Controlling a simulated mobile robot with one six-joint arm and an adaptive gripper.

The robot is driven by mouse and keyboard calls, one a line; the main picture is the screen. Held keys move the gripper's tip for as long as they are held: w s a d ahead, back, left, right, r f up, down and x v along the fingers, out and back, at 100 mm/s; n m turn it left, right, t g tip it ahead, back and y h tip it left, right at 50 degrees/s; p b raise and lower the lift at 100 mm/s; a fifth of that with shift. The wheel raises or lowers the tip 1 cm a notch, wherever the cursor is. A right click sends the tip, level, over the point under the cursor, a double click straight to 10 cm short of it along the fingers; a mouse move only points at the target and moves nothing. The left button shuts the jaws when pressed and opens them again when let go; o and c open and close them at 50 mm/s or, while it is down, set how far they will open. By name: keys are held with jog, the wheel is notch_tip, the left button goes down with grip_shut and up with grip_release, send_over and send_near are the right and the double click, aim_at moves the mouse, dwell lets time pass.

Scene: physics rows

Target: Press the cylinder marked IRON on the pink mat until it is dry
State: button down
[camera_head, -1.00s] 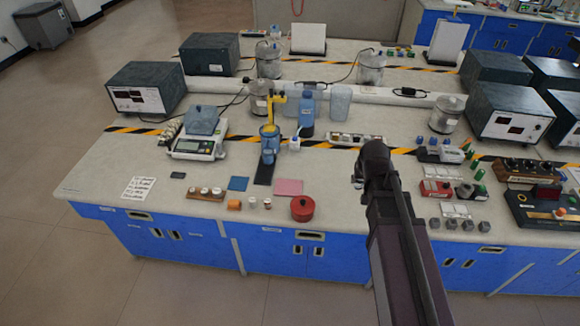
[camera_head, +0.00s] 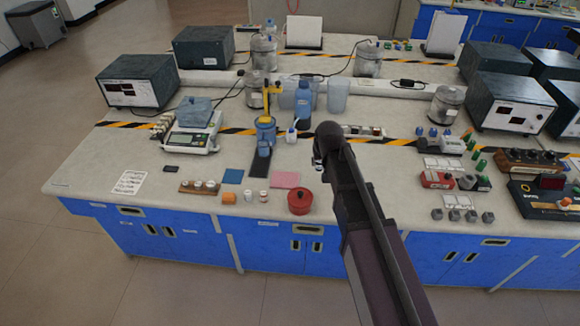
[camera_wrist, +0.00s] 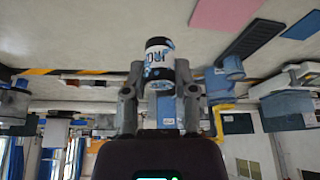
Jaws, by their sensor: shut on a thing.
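My gripper (camera_wrist: 156,78) is shut on a small cylinder (camera_wrist: 158,58) with a dark end and a white band with dark lettering. The lettering is turned and too small to read surely. In the head view my gripper (camera_head: 318,161) is mostly hidden by my own arm, and the cylinder cannot be made out there. The pink mat (camera_head: 285,180) lies flat near the bench's front edge, to the left of my gripper and apart from it. It also shows at the top right of the wrist view (camera_wrist: 222,14). Whether the mat is wet cannot be told.
A red pot (camera_head: 300,202) stands just in front of the pink mat. A blue mat (camera_head: 233,176) and a dark strip (camera_head: 259,165) lie to its left. A blue bottle (camera_head: 303,105) and a small white bottle (camera_head: 291,135) stand behind. Bare bench lies right of the mat.

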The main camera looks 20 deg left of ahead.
jog(key=w+a+f+b, duration=0.1)
jog(key=a+f, duration=0.1)
jog(key=a, duration=0.3)
jog(key=a+f+n+b, duration=0.1)
jog(key=a+f+b, duration=0.1)
jog(key=a, duration=0.4)
jog(key=shift+w+a, duration=0.25)
jog(key=shift+w, duration=0.1)
jog(key=shift+f+b, duration=0.3)
jog(key=shift+f+b, duration=2.65)
jog(key=shift+f, duration=0.05)
jog(key=c, duration=1)
grip_release()
grip_shut()
